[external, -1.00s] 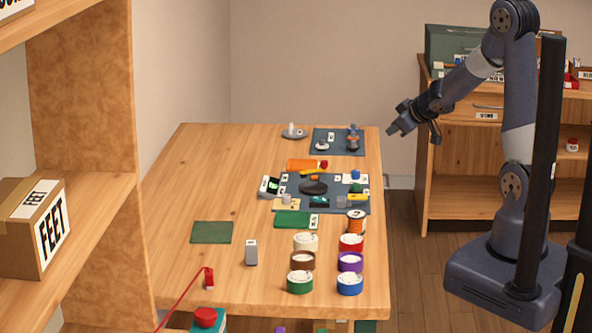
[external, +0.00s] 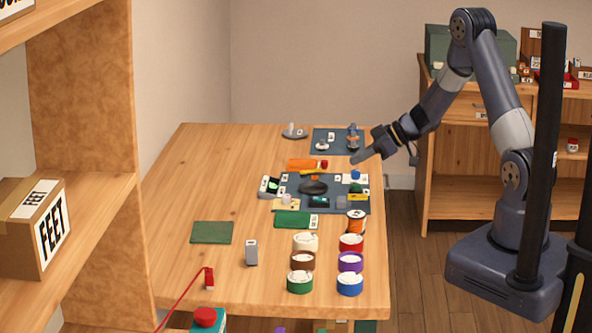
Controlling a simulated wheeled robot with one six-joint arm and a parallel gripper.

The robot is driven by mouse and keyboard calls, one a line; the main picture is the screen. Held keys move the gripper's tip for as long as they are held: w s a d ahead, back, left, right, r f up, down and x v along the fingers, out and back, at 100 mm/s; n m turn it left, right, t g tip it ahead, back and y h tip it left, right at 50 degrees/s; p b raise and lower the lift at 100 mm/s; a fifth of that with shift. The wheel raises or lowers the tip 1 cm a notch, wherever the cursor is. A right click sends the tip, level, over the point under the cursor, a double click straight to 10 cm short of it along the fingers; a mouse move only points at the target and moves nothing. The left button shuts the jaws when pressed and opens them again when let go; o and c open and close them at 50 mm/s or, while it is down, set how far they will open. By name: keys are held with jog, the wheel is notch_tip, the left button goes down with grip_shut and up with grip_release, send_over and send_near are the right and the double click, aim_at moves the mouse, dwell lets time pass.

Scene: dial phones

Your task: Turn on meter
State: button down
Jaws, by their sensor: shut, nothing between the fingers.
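A small pale device with a dark face and a green patch (external: 269,186) lies at the left edge of the dark mat (external: 290,184) in the middle of the table. It may be the meter, but it is too small to tell for sure. My gripper (external: 358,158) is shut and empty. It is above the right side of the table, up and to the right of this device and well apart from it. The device's switch or dial cannot be made out.
The mat also holds a dark round thing (external: 313,188) and several small parts. Behind it are an orange tool (external: 301,164) and a second mat (external: 327,140). Several coloured round tubs, such as a blue one (external: 349,284), stand in front.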

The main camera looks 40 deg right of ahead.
send_over(318, 198)
jog(key=s+d, duration=0.2)
notch_tip(318, 198, down, 6)
jog(key=shift+s+a+r+p, duration=0.1)
jog(key=shift+r+p, duration=0.15)
jog(key=shift+p, duration=0.1)
jog(key=f, duration=0.3)
jog(key=shift+w+a, duration=0.2)
jog(key=shift+w, duration=0.1)
jog(key=shift+a+f, duration=0.1)
jog(key=shift+f, duration=0.4)
jog(key=shift+w, duration=0.1)
jog(key=shift+w+a+f, duration=0.1)
jog(key=shift+a+f, duration=0.05)
jog(key=shift+f, duration=0.15)
jog(key=shift+w+a+r+p, duration=0.35)
jog(key=shift+w+a+p, duration=0.2)
